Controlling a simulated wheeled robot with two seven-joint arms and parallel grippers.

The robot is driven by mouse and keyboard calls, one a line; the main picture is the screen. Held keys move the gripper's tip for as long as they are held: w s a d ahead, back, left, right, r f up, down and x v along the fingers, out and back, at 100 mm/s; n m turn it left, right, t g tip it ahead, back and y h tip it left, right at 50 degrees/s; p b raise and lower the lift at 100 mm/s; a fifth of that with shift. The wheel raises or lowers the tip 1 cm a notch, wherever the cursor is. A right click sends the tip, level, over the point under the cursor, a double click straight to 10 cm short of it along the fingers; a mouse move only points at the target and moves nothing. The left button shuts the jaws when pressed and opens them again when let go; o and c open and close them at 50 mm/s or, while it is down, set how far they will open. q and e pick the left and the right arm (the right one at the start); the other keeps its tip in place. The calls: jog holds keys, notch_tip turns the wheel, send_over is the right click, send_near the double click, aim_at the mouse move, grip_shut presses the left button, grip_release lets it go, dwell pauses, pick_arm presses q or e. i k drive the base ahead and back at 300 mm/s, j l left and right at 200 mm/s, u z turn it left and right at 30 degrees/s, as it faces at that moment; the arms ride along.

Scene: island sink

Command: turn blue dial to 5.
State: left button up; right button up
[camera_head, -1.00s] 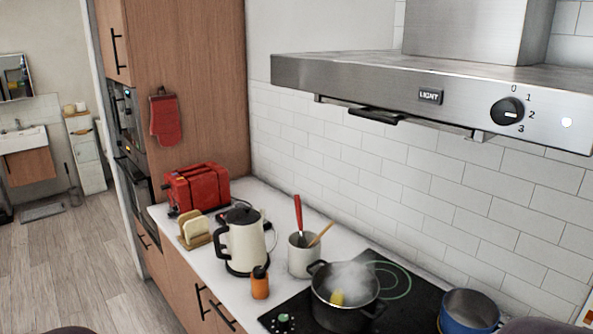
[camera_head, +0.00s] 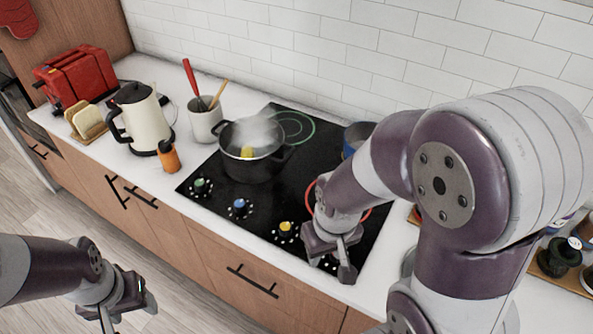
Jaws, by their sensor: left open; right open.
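The blue dial (camera_head: 240,204) sits on the front part of the black cooktop (camera_head: 262,222), between a green dial (camera_head: 200,185) and a yellow dial (camera_head: 285,228). White marks ring it, too small to read. My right gripper (camera_head: 333,262) is open over the front right of the cooktop, to the right of the yellow dial and apart from the blue dial. Part of the cooktop behind it is hidden by my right arm. My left gripper (camera_head: 128,316) is open at the lower left, in front of the counter and away from the dials.
A steaming black pot (camera_head: 252,152) stands behind the blue dial. A blue pot (camera_head: 357,137) is partly hidden by my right arm. An orange shaker (camera_head: 168,157), a kettle (camera_head: 142,120) and a utensil crock (camera_head: 204,122) stand left of the cooktop. A red ring glows near my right gripper.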

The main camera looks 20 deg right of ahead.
aim_at(240, 206)
jog(key=i+j+z, duration=0.15)
jog(key=z, duration=0.35)
jog(key=i+j+z, duration=0.15)
jog(key=z, duration=0.35)
jog(key=j, duration=0.1)
